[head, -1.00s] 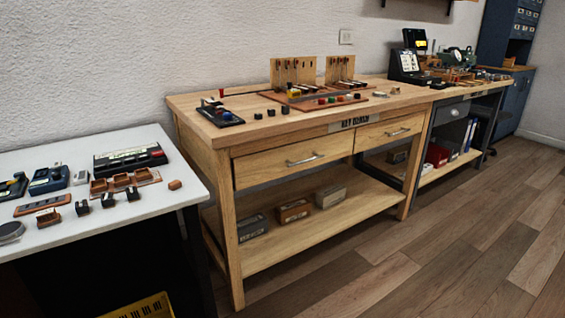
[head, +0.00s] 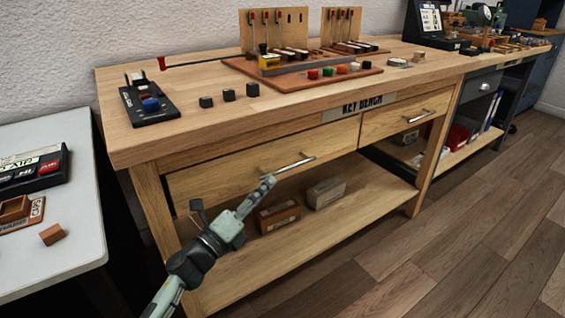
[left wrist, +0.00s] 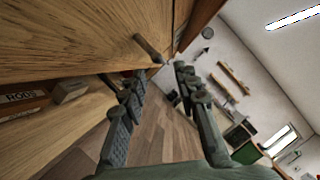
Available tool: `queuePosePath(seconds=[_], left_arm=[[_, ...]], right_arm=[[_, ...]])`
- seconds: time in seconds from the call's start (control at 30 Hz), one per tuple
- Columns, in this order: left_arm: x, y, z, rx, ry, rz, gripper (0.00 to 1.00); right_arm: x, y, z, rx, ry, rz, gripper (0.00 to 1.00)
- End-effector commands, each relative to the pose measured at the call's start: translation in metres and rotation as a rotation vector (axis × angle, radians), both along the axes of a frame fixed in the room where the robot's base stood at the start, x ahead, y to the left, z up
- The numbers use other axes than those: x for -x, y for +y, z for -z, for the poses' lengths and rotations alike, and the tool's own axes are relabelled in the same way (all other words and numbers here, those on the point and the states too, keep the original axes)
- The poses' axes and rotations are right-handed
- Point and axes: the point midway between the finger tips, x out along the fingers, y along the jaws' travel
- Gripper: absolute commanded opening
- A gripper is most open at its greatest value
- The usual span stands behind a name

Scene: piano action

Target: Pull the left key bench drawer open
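The key bench (head: 130,140) has two wooden drawers under its top, and both look shut. The left drawer (head: 215,180) has a metal bar handle (head: 287,165). My left gripper (head: 232,195) is open in front of the left drawer, one fingertip appearing just below the handle in the head view. In the left wrist view the two fingers (left wrist: 158,78) are spread, with a handle bar (left wrist: 148,47) beyond and between their tips. I cannot tell whether a finger touches it. My right gripper is in neither view.
The right drawer (head: 405,118) has its own handle. Boxes (head: 326,192) stand on the lower shelf (head: 350,218). A white table (head: 65,235) stands at the left. Small parts and tool racks (head: 272,35) are on the bench top. The floor (head: 450,230) at right is clear.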

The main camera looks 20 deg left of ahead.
Motion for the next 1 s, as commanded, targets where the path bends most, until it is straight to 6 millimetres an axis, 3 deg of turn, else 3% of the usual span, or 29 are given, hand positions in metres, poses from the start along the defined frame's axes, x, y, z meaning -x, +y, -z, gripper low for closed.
queuePosePath(seconds=[0.5,0.87,1.0], left_arm=[[-0.064,-0.023,-0.016,-0.001,-0.002,0.002,0.31],[-0.070,-0.025,-0.017,-0.001,-0.001,0.001,0.31],[-0.070,-0.025,-0.017,-0.001,-0.001,0.001,0.15]], right_arm=[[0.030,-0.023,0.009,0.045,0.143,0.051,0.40],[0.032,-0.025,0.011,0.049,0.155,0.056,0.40],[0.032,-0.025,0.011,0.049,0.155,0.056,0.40]])
